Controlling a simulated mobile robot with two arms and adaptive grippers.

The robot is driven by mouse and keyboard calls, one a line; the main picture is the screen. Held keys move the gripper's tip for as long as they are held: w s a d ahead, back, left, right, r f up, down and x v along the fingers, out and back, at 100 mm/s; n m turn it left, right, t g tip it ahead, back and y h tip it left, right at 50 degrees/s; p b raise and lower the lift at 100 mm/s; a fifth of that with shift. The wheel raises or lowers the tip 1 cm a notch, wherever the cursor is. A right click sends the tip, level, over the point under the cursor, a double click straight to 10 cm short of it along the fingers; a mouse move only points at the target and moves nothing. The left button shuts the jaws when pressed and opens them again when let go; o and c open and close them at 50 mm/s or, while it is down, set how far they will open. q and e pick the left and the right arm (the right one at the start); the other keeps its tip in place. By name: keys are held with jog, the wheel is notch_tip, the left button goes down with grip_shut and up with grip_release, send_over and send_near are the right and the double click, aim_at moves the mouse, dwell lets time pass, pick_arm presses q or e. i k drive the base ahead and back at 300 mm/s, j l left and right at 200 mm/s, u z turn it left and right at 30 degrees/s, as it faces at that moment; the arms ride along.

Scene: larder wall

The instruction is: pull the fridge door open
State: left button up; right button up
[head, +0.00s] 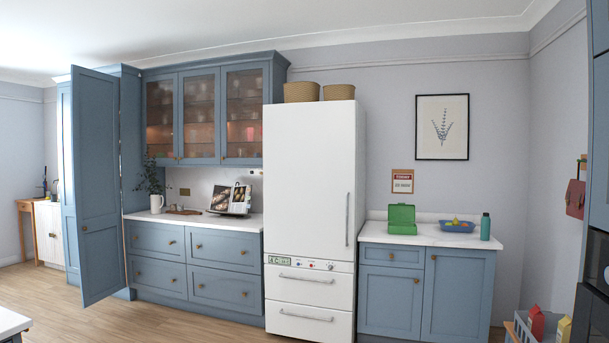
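A tall white fridge (306,185) stands against the back wall in the middle of the head view. Its upper door is shut and flush with the body. A long vertical grey handle (347,219) runs along the right side of that door. Below the door is a panel with a small display (279,260) and several knobs. Under it are two drawers with horizontal handles (306,279), both shut. Neither of my grippers shows in this view.
A tall blue cupboard door (97,190) stands open at left. Blue base units with white worktops flank the fridge; the right one (430,236) holds a green box (402,219), a blue bowl (457,226) and a bottle (485,227). The wooden floor before the fridge looks clear.

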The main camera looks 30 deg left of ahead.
aim_at(310, 148)
jog(key=i+j+u, duration=0.15)
jog(key=i+u, duration=0.25)
jog(key=i, duration=2.95)
jog(key=j+u, duration=0.05)
jog(key=j, duration=0.15)
